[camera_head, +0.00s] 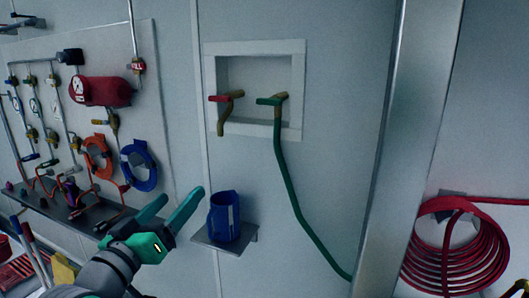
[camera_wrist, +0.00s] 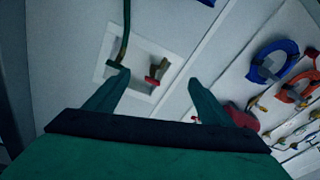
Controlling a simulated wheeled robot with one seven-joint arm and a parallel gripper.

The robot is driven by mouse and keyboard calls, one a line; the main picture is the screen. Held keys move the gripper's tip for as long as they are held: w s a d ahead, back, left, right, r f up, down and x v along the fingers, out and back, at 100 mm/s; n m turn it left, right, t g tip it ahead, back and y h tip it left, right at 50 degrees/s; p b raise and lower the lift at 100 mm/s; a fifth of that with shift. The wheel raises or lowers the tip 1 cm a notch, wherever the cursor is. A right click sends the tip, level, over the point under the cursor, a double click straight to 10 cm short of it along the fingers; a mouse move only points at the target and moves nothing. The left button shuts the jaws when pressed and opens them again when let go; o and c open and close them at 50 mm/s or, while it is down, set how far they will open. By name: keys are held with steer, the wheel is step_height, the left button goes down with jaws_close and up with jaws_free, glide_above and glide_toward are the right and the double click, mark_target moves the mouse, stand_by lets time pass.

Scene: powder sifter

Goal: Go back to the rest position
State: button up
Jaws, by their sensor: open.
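My gripper (camera_head: 180,212) is teal with two long fingers and shows at the lower left of the head view. Its fingers are spread and nothing is between them. It is left of a blue container (camera_head: 224,216) on a small wall shelf (camera_head: 229,240), with a gap in the picture. In the wrist view my gripper (camera_wrist: 155,95) points at the wall, with its fingers apart. A recessed wall box (camera_head: 295,128) with a red-handled tap (camera_head: 227,98) and a green-handled tap (camera_head: 272,100) lies above and to the right.
A green hose (camera_head: 284,175) hangs from the green-handled tap. A pipe panel with a red tank (camera_head: 101,91) and blue and orange rings is at left, above a grey ledge (camera_head: 87,211). A red hose coil (camera_head: 455,245) is at right. A metal post (camera_head: 405,130) stands between.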

steer(key=s+d+f+n+y, duration=0.1)
steer(key=d+f+n+y, duration=0.15)
steer(key=f, duration=1.15)
steer(key=s+d+f+n+y, duration=0.1)
steer(key=d+f+n+y, duration=0.15)
steer(key=f, duration=1.15)
steer(key=s+d+f+g+y, duration=0.1)
steer(key=s+d+f, duration=0.15)
steer(key=f, duration=0.25)
steer(key=s+d+f, duration=0.1)
steer(key=s+f, duration=0.2)
steer(key=f, duration=0.1)
steer(key=s+d+f+g+y, duration=0.1)
steer(key=s+d+f, duration=0.2)
steer(key=s+f, duration=0.5)
steer(key=s+d+m+h, duration=0.1)
steer(key=s+d+m, duration=0.2)
steer(key=s, duration=0.9)
steer(key=s+d+m+g, duration=0.1)
steer(key=s+d, duration=0.3)
steer(key=s, duration=0.8)
steer(key=shift+d+f+m+h, duration=0.15)
steer(key=shift+f+m+h, duration=0.2)
steer(key=shift+m, duration=0.55)
steer(key=shift+r, duration=0.1)
